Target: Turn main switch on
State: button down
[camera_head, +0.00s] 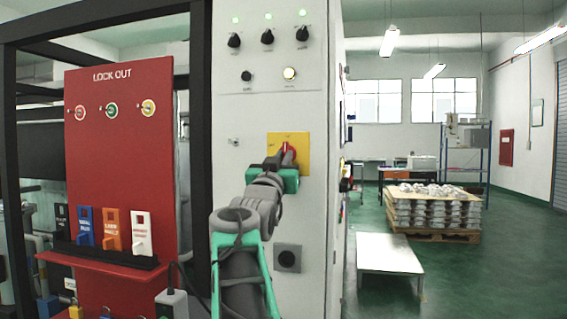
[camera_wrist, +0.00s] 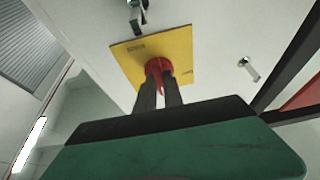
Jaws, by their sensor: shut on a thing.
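The main switch is a red rotary handle (camera_head: 289,149) on a yellow plate (camera_head: 305,152) on the front of the white cabinet (camera_head: 255,100). In the wrist view the red handle (camera_wrist: 162,66) shows between the fingers, in front of the yellow plate (camera_wrist: 130,52). My gripper (camera_head: 288,160) is at the switch. In the wrist view my gripper (camera_wrist: 160,75) has its two dark fingers closed on the sides of the red handle. The fingers hide part of the handle, so its exact turn angle is hard to tell.
Above are black knobs (camera_head: 268,37) with green lamps and a lit button (camera_head: 289,73). A socket (camera_head: 288,258) sits below.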

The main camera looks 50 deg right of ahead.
dwell(0.3)
jog(key=c, duration=1.5)
grip_release()
jog(key=shift+o, duration=0.2)
jog(key=b+v, duration=0.1)
jog(key=v, duration=0.6)
jog(key=shift+a+f, duration=0.2)
jog(key=shift+a, duration=0.1)
jog(key=shift+s, duration=0.1)
